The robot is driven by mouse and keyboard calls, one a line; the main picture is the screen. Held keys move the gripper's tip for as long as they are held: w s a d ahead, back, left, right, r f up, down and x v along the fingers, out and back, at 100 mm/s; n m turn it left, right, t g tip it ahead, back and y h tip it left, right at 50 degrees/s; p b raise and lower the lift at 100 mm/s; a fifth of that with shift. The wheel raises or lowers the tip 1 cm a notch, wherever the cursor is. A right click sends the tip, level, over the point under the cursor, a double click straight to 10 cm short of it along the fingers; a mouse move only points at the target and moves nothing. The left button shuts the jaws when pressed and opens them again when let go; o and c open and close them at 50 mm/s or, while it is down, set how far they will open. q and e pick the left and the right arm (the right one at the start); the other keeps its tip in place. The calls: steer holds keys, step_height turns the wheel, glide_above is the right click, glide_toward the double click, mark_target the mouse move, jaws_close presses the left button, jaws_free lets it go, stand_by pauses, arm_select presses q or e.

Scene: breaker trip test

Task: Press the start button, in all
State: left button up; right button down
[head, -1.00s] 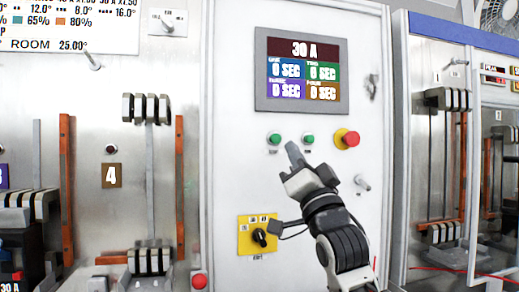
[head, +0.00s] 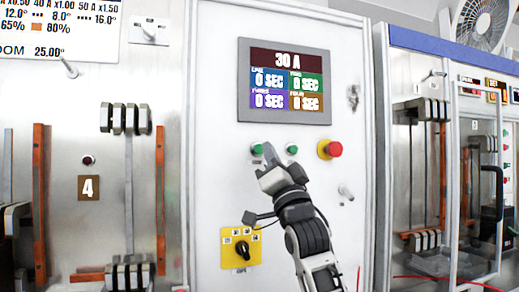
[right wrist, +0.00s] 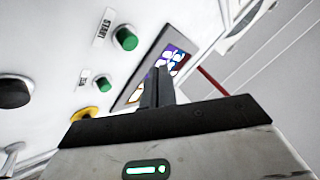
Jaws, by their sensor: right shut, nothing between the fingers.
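The start button (head: 257,149) is the left of two green buttons on the white panel (head: 215,200). In the right wrist view the start button (right wrist: 125,38) stands beside a label reading START. The other green button (head: 292,149) is to its right and also shows in the right wrist view (right wrist: 103,82). My right gripper (head: 268,152) is shut and empty, its fingertips just right of the start button in the head view. In the right wrist view its fingers (right wrist: 157,88) appear apart from both buttons; contact cannot be told. My left gripper is not in view.
A red stop knob on a yellow base (head: 330,149) is right of the green buttons. A display (head: 285,80) reading 30 A and 0 SEC is above. A black selector on a yellow plate (head: 241,248) is below. A metal toggle (head: 346,193) sticks out at right.

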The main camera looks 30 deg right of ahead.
steer(key=shift+w+d+p, duration=0.2)
steer(key=shift+w, duration=0.65)
steer(key=shift+w+d+p, duration=0.15)
steer(key=shift+w+p, duration=0.05)
steer(key=shift+w, duration=0.6)
stand_by(0.8)
steer(key=shift+w+d, duration=0.1)
steer(key=shift+w, duration=0.3)
steer(key=shift+w+d+p, duration=0.15)
steer(key=shift+w+p, duration=0.25)
steer(key=shift+w, duration=0.1)
stand_by(0.6)
steer(key=shift+s, duration=0.2)
steer(key=shift+s+a, duration=0.25)
steer(key=shift+s, duration=0.45)
steer(key=s, duration=0.2)
steer(key=s+a, duration=0.1)
steer(key=s, duration=0.2)
steer(key=shift+b, duration=0.3)
